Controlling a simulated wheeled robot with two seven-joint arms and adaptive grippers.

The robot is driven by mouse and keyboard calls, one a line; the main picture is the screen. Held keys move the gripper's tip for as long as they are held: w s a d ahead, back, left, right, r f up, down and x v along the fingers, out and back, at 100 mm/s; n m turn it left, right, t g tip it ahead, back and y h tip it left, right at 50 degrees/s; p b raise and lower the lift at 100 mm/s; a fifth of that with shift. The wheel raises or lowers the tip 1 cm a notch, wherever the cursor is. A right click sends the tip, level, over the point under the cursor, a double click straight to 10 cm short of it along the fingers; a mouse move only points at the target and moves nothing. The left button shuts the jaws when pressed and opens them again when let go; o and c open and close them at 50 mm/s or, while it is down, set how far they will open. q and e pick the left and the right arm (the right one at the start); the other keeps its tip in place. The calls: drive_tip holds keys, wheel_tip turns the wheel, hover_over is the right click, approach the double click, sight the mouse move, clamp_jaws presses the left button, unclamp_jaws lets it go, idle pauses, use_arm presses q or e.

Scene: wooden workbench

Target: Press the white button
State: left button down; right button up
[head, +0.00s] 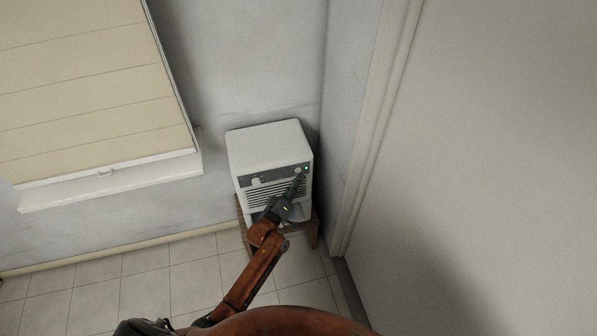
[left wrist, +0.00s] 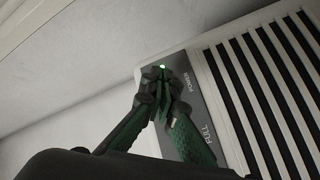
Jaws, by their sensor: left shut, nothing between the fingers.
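A white box-shaped appliance (head: 268,146) stands in the corner, with a dark control panel (head: 270,177) above a slatted vent. A small pale round control (head: 298,170) shows at the panel's right end, beside a green light; I cannot tell for sure that it is the white button. My left gripper (head: 299,180) is shut and empty, its tips at this end of the panel. My right gripper is not in view.
The appliance rests on a small wooden stand (head: 313,232). A wall and a white door (head: 480,150) are close on its right. A window with a beige blind (head: 85,85) and a sill are on the left. The tiled floor (head: 145,290) at left is clear.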

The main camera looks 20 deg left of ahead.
use_arm(q)
drive_tip(key=s+d+p, duration=0.3)
drive_tip(key=s, duration=0.2)
drive_tip(key=shift+d, duration=0.2)
idle(0.3)
